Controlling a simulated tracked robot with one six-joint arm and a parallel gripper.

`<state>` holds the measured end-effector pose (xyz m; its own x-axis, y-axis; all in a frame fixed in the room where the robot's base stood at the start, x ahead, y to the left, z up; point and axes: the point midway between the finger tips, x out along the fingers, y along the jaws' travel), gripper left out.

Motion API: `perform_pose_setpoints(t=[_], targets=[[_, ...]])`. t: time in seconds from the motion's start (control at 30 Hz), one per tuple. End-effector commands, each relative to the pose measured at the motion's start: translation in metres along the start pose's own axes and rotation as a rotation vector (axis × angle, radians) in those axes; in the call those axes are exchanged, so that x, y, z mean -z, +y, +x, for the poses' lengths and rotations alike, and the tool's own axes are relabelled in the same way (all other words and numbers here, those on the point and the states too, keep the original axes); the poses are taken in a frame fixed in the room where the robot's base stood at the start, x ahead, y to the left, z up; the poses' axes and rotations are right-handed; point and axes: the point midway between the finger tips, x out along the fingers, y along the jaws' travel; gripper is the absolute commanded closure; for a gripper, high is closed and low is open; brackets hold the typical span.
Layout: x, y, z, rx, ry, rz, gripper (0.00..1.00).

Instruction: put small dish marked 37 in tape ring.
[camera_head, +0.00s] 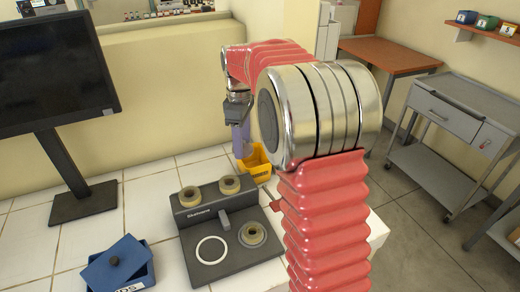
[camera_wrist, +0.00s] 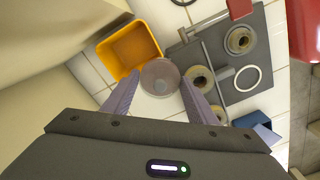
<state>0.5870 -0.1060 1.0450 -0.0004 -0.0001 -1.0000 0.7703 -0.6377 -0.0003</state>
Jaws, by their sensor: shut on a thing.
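A small round translucent dish (camera_wrist: 160,77) is between the fingertips of my gripper (camera_wrist: 160,86) in the wrist view, and the gripper is shut on it. No number on it can be read. In the head view my gripper (camera_head: 241,140) is behind my arm, near the wall and above the yellow bin; the dish cannot be made out there. The white tape ring (camera_head: 197,249) lies flat and empty on the dark base of a device, in front of and left of my gripper. The ring also shows at the right in the wrist view (camera_wrist: 235,80).
The dark device (camera_head: 200,268) carries several tan rings, two on its raised back and one front right. A yellow bin (camera_head: 257,172) stands behind it. A blue box (camera_head: 140,274) with a tilted lid is front left. A monitor (camera_head: 60,75) stands left on the tiled bench.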

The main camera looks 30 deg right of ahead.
Motion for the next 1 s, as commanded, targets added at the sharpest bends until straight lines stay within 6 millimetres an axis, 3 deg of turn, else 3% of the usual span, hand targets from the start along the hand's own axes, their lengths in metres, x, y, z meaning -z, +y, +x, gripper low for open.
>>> perform_pose_setpoints(t=[0.53, 0.7, 1.0], targets=[[0.102, -0.019, -0.028, 0.000, 0.001, 0.488, 0.71], [0.116, -0.023, -0.032, -0.001, 0.001, 0.566, 0.71], [0.118, -0.024, -0.033, 0.000, 0.000, 0.581, 0.71]])
